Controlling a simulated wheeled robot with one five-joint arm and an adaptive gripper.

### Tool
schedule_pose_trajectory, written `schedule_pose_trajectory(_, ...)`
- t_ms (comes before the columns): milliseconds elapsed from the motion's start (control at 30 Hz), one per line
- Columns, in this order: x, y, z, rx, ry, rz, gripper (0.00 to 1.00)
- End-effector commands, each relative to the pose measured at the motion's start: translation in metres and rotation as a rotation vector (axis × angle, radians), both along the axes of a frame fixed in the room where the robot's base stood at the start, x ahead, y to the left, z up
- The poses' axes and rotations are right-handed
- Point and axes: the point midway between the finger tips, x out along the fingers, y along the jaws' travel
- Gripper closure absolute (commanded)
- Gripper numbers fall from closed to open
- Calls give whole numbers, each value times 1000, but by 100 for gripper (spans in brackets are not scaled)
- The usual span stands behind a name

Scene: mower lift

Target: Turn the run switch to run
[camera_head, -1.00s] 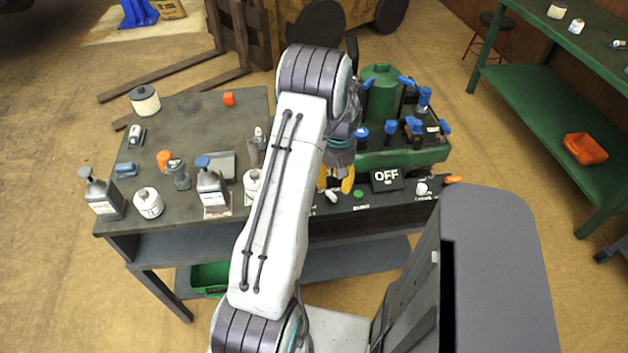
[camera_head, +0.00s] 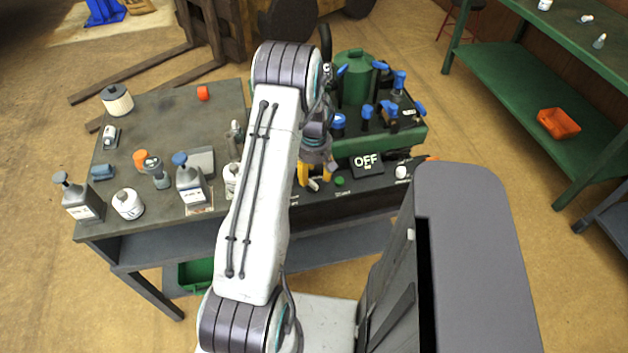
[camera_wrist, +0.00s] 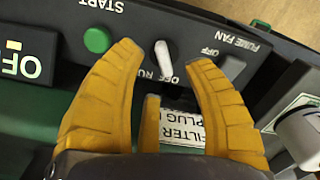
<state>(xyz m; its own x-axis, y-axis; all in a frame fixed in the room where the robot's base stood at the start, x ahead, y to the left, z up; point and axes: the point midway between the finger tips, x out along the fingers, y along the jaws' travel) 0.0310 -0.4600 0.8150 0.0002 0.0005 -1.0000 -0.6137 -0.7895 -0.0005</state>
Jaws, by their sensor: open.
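The run switch (camera_wrist: 165,58) is a slim white lever knob on the dark front panel, with "OFF" and "RUN" printed beside it, upside down in the wrist view. My gripper (camera_wrist: 163,62) is open, with one yellow finger on each side of the switch and gaps between them and the knob. A third yellow finger stands below it in that view. I cannot tell how deep the fingertips reach. In the head view my gripper (camera_head: 315,177) is over the panel's left part and mostly hides the switch. The display (camera_head: 367,163) reads OFF.
A green START button (camera_wrist: 97,40) is close to one finger. The green machine (camera_head: 385,135) with blue knobs stands behind the panel. Bottles and jars stand on the bench (camera_head: 165,115) to the left.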

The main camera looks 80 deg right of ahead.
Motion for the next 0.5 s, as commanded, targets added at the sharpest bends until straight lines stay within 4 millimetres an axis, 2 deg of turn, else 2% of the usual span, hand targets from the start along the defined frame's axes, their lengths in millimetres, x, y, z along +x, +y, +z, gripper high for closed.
schedule_pose_trajectory(233, 0, 0, -26, 1, 0, -1, 54)
schedule_pose_trajectory(500, 0, 0, -36, -1, 0, -1, 54)
